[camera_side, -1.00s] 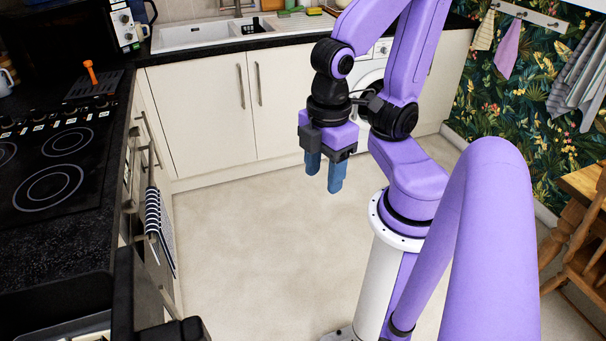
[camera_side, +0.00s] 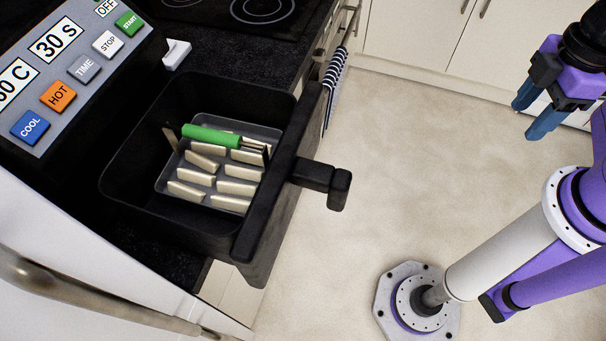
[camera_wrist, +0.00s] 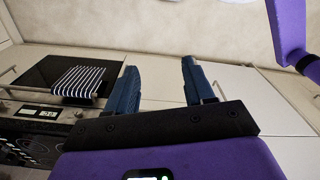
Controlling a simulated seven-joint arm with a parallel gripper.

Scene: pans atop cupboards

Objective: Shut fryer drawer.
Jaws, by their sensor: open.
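The black fryer drawer (camera_side: 262,205) is pulled out from the fryer (camera_side: 75,80) in the side view. Its black handle (camera_side: 325,180) sticks out to the right over the floor. Inside lies a grey tray (camera_side: 168,180) with several pale fries (camera_side: 202,162) and a green-handled thing (camera_side: 212,136) across it. My gripper (camera_side: 530,118) is at the upper right, well apart from the drawer, open and empty. In the wrist view my gripper (camera_wrist: 160,80) shows two spread blue fingers above the floor and cupboard fronts. The drawer is not visible in the wrist view.
A black worktop with a hob (camera_side: 265,8) lies behind the drawer. A striped towel (camera_side: 335,82) hangs on the oven front and shows in the wrist view (camera_wrist: 80,85). Pale cupboards (camera_side: 410,35) line the back. Open floor (camera_side: 430,140) lies between the handle and my gripper.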

